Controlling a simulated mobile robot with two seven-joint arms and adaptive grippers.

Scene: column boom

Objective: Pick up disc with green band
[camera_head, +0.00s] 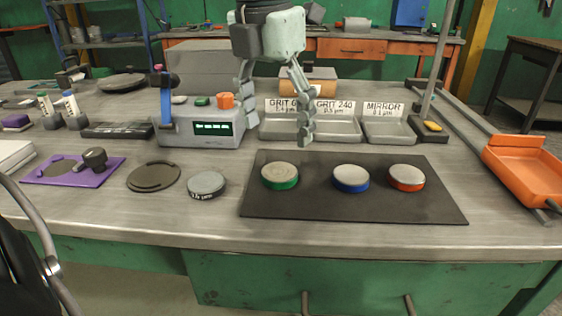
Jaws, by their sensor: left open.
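The disc with the green band (280,175) lies flat on a dark mat (310,205), at its left end. Its top is grey and fully visible. A disc with a blue band (350,178) and a disc with an orange-red band (406,177) lie to its right on the same mat. My left gripper (278,131) hangs from the top of the view with its fingers spread apart and empty. In the picture its fingertips are above the green-banded disc, apart from it. My right gripper is not in view.
Behind the mat stand labelled grey trays (388,130) and a grey device with a green display (212,135). An orange tray (530,165) is at right.

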